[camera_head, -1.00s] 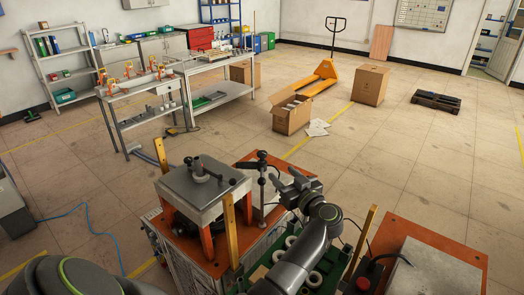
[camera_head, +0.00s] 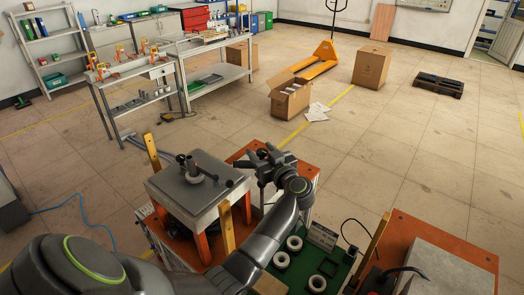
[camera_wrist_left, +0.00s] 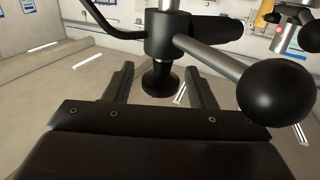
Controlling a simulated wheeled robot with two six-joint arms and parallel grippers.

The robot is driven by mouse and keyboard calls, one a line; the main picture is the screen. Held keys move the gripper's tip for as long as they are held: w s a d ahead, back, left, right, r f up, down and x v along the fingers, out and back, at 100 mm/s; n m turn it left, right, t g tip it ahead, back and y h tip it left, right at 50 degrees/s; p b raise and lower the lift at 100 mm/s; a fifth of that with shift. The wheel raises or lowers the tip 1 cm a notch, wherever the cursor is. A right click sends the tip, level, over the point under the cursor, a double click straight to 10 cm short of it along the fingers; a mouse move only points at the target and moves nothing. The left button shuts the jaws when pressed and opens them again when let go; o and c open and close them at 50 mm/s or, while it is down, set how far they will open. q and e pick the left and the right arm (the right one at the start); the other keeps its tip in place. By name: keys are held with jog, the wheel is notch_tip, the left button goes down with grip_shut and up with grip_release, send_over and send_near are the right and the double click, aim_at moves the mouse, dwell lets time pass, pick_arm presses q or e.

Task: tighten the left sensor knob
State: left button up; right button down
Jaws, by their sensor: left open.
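In the left wrist view a black flared knob (camera_wrist_left: 160,80) sticks out of a black clamp block (camera_wrist_left: 165,35) on a metal rod. My left gripper (camera_wrist_left: 160,88) is open, with one finger on each side of this knob; I see gaps, and contact cannot be made out. A large black ball (camera_wrist_left: 275,90) on a silver rod stands close at the right. In the head view my left gripper (camera_head: 264,157) is at the sensor stand beside the grey-topped heater and hides most of the stand. My right gripper is not in view.
The grey heater plate (camera_head: 192,190) with a black fitting (camera_head: 195,170) stands just left of my gripper. Yellow posts (camera_head: 151,155) rise at its corners. A green board with white rings (camera_head: 294,243) lies below my arm. An orange bench (camera_head: 440,240) is at the right.

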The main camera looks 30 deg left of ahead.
pick_arm(q)
jog(key=shift+s+d, duration=0.1)
jog(key=c, duration=0.9)
jog(key=shift+t, duration=0.3)
jog(key=m+t+h, duration=0.2)
jog(key=m+t, duration=0.1)
jog(key=shift+h, duration=0.3)
jog(key=shift+m+t+h, duration=2.2)
jog(key=shift+h, duration=0.6)
